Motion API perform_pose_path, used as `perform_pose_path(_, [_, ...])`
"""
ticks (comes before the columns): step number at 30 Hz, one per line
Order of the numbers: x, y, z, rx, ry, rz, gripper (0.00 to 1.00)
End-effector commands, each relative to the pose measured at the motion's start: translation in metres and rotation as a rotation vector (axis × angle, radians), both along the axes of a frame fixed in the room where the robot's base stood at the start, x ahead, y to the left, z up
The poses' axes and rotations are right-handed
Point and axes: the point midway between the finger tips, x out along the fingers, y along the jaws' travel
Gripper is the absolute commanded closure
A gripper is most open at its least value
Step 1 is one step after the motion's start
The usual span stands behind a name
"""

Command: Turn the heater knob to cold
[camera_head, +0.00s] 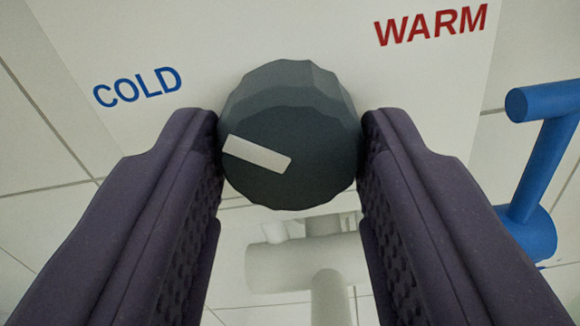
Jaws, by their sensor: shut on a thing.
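The heater knob (300,110) is a dark grey, ridged round knob on a white panel (280,30). A white pointer mark (257,154) on its face points left and slightly up, toward the side of the blue COLD label (137,87). The red WARM label (430,24) is at the upper right of the panel. My gripper (290,148) is shut on the knob, with one dark purple ridged finger at its left side and one at its right.
A blue pipe or handle (533,185) stands at the right, close to my right finger. A pale tap-like fitting (310,262) is below the knob, between the fingers. White tiled wall (35,150) lies behind.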

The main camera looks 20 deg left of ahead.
Motion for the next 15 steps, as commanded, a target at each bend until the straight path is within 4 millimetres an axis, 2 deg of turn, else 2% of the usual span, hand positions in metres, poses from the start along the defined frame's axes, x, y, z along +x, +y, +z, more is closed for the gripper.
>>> perform_pose_path(1, [-0.0004, 0.0002, -0.0055, -0.026, -0.003, 0.001, 0.86])
perform_pose_path(15, [-0.0001, -0.0001, -0.0037, -0.162, -0.035, 0.001, 0.86])
